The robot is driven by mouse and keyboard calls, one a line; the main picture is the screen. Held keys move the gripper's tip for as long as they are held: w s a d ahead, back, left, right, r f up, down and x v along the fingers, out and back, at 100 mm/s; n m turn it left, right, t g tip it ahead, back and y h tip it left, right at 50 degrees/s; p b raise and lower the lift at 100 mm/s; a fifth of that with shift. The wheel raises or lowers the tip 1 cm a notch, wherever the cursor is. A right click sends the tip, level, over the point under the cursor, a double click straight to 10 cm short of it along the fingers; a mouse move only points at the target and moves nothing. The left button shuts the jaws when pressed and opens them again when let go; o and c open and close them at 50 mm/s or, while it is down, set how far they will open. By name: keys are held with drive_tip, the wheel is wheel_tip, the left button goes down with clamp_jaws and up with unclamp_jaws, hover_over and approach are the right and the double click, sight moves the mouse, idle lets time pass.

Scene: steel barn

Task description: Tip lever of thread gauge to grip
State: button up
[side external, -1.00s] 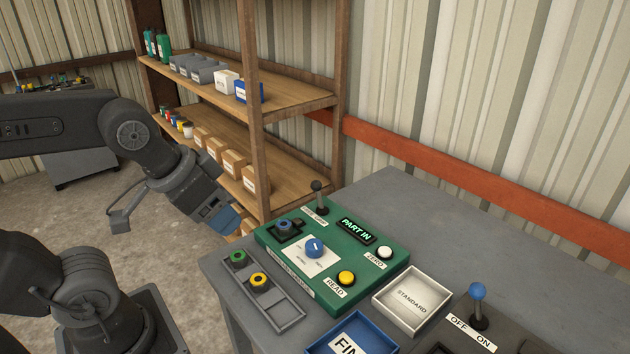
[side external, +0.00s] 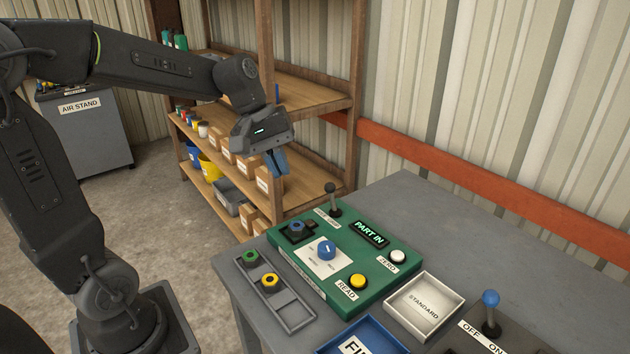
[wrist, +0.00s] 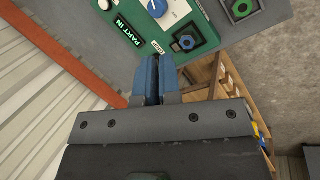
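The thread gauge (side external: 325,278) is a green box on the grey bench, with a lit PART IN display (side external: 369,233). Its lever (side external: 331,195) has a dark ball knob and stands about upright at the box's back corner, by a white label. A blue ringed part (side external: 297,229) sits in the gauge's dark nest; it also shows in the wrist view (wrist: 187,42). My gripper (side external: 277,170) is above and left of the lever in the side view, apart from it. The lever is not visible in the wrist view.
On the gauge are a blue dial (side external: 326,249), a yellow READ button (side external: 358,281) and a white ZERO button (side external: 398,257). A grey rack (side external: 290,312) holds green and yellow ringed parts. A STANDARD tray (side external: 425,305) and blue-knobbed lever (side external: 490,310) stand right. Wooden shelves (side external: 305,95) rise behind.

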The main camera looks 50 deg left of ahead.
drive_tip(key=w+a+f+n+h, duration=0.1)
drive_tip(key=w+a+n, duration=0.1)
drive_tip(key=a, duration=0.1)
drive_tip(key=w+a+f+n+h, duration=0.1)
drive_tip(key=w+a+n, duration=0.1)
drive_tip(key=a+n, duration=0.1)
drive_tip(key=w+a+f+n+h, duration=0.1)
drive_tip(key=w+a+f+n, duration=0.1)
drive_tip(key=w+a, duration=0.1)
drive_tip(key=shift+a, duration=0.6)
clamp_jaws()
drive_tip(key=w+a+f+n+t+h, duration=0.25)
drive_tip(key=a+f+n, duration=0.35)
drive_tip(key=a, duration=0.4)
approach(332, 197)
drive_tip(key=shift+w+d+f, duration=1)
drive_tip(key=shift+w+f, duration=0.05)
drive_tip(key=shift+f, duration=0.4)
drive_tip(key=shift+n+y, duration=0.25)
drive_tip(key=shift+n, duration=0.05)
drive_tip(key=shift+d, duration=0.1)
drive_tip(key=shift+d+r+y, duration=0.2)
drive_tip(key=shift+y, duration=0.1)
